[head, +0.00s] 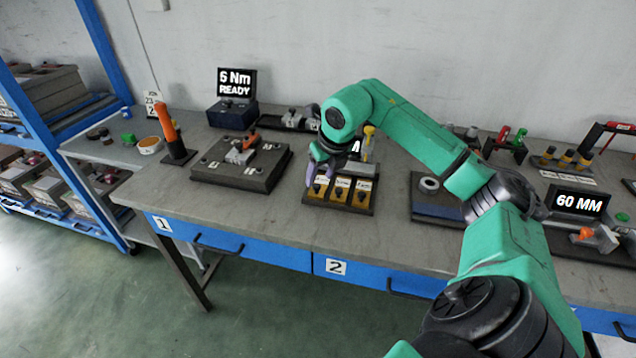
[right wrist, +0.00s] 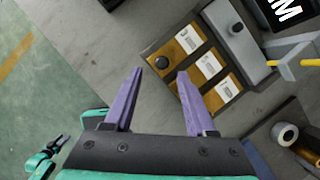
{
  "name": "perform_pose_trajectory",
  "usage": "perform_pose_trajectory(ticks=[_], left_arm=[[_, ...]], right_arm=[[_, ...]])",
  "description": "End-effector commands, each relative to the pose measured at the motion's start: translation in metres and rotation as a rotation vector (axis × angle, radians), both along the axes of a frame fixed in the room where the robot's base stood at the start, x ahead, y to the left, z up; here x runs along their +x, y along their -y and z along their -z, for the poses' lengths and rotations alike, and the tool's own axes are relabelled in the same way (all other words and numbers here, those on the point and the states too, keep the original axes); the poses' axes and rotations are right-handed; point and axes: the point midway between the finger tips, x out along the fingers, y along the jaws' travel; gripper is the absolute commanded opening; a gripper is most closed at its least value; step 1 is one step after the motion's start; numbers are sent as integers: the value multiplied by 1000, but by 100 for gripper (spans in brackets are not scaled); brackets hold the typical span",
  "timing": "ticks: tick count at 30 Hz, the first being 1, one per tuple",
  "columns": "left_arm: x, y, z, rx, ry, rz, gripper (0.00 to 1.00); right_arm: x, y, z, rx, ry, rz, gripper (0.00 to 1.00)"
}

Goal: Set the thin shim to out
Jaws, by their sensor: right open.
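Three brass shim plates with white labels sit side by side in a dark tray (head: 343,209): left (head: 318,188), middle (head: 340,190) and right (head: 363,192). I cannot read the labels, so I cannot tell which is thin. In the right wrist view they run from the upper plate (right wrist: 187,39) through the middle one (right wrist: 208,64) to the lower one (right wrist: 226,91). My right gripper (head: 311,176) has purple fingers and is open and empty. In the right wrist view its fingertips (right wrist: 160,72) stand on either side of the upper plate's dark knob (right wrist: 162,62), apart from it.
A grey block (head: 357,170) and a yellow-handled tool (head: 368,137) stand behind the tray. A dark fixture plate (head: 240,173) lies left. Bare bench shows between fixture and tray.

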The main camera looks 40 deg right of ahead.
Motion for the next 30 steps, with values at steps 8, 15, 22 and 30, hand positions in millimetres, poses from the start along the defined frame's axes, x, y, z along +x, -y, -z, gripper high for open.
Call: perform_pose_trajectory(ticks=[8, 15, 22, 30], left_arm=[[0, 0, -2, 0, 1, 0, 50], [1, 0, -5, 0, 1, 0, 50], [0, 0, -5, 1, 1, 0, 50], [0, 0, -5, 1, 0, 0, 50]], right_arm=[[-30, -6, -77, -1, 6, -1, 56], [-41, -9, -99, 1, 0, 0, 56], [-41, -9, -99, 1, -1, -1, 56], [-40, -9, -98, 1, 0, -1, 56]])
